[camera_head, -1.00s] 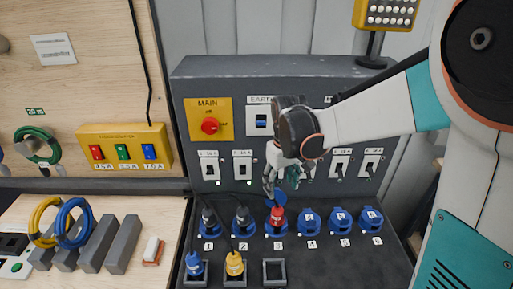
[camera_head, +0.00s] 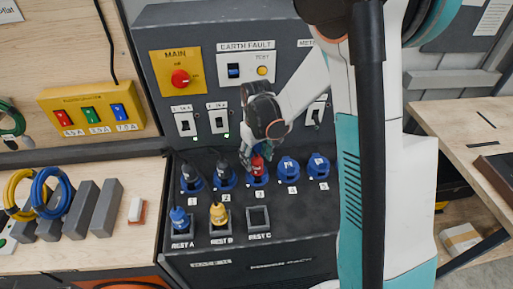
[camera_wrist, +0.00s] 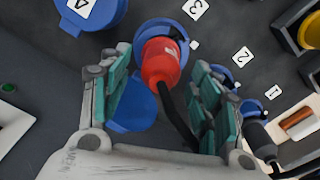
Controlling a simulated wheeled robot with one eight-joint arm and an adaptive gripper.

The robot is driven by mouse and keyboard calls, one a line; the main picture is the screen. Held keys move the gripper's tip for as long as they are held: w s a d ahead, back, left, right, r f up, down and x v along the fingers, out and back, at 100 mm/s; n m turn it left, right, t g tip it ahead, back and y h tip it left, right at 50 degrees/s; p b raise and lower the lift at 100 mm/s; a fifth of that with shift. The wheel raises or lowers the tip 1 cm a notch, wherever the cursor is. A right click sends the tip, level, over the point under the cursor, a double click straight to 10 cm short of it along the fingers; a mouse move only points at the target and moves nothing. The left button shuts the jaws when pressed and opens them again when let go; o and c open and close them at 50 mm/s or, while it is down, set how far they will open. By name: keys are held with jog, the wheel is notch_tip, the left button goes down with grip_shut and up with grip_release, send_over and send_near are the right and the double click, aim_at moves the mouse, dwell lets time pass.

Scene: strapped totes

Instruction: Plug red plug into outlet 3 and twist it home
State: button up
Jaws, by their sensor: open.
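The red plug (camera_head: 257,166) stands in blue outlet 3 (camera_head: 259,182) on the dark panel. The wrist view shows the red plug (camera_wrist: 160,62) with its end in the round blue socket (camera_wrist: 172,28) beside the label 3. Its black cord runs back between my fingers. I cannot tell whether the plug is fully seated or twisted. My gripper (camera_head: 261,148) is at the plug. In the wrist view my gripper (camera_wrist: 158,75) is open, with one teal-padded finger on each side of the plug and visible gaps. The outlet's blue lid (camera_wrist: 135,108) shows below the plug.
Dark plugs stand in outlet 1 (camera_head: 191,186) and outlet 2 (camera_head: 225,186). Outlet 4 (camera_head: 290,172) is closed. The blue plug (camera_head: 179,218) and yellow plug (camera_head: 218,213) sit in rests A and B. Rest C (camera_head: 258,219) is empty. Switches line the upright panel behind.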

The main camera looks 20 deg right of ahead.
jog(key=shift+f, duration=1.5)
jog(key=c, duration=1.2)
jog(key=shift+c, duration=0.2)
jog(key=shift+m+b, duration=0.4)
jog(key=shift+m, duration=0.4)
jog(key=shift+m+b, duration=0.4)
jog(key=shift+b, duration=0.05)
jog(key=shift+m, duration=0.4)
